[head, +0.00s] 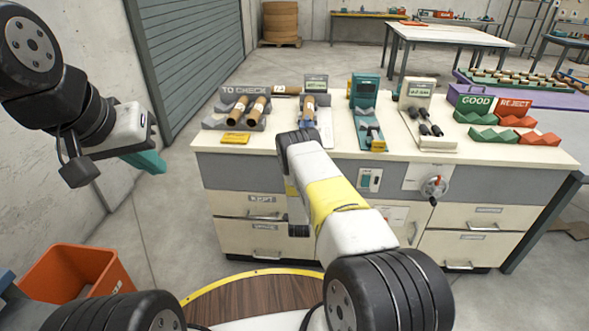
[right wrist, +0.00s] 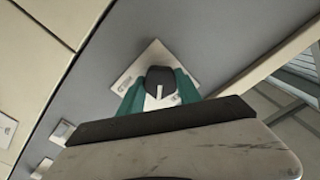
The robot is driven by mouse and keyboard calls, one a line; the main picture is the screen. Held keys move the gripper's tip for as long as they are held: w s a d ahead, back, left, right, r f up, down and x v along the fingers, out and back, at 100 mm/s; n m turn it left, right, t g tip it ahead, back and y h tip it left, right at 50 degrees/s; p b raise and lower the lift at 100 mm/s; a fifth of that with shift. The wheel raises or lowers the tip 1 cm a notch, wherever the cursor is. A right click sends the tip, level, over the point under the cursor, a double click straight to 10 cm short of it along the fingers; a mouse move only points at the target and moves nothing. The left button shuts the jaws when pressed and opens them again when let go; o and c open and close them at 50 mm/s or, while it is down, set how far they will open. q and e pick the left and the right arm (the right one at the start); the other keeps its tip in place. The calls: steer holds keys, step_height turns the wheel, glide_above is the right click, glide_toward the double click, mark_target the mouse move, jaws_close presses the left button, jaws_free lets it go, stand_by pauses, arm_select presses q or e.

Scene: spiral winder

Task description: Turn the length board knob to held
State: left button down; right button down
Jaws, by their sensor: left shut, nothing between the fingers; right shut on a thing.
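In the right wrist view a black knob (right wrist: 160,74) with a white pointer line sits on a pale square plate (right wrist: 153,55) on the grey counter front. In the head view my right arm covers this part of the counter front, so the knob and right gripper are hidden there. My left gripper (head: 145,161) is shut and empty, in the air left of the counter.
The counter (head: 235,147) holds a TO CHECK rack (head: 235,104) with brown tubes, several devices with displays, and GOOD and REJECT trays. A switch panel (head: 369,180) and a red-centred dial (head: 434,188) are on its front. An orange bin (head: 75,270) stands lower left.

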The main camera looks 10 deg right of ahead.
steer(key=shift+m, duration=7)
steer(key=c, duration=0.8)
jaws_free()
steer(key=shift+c, duration=0.2)
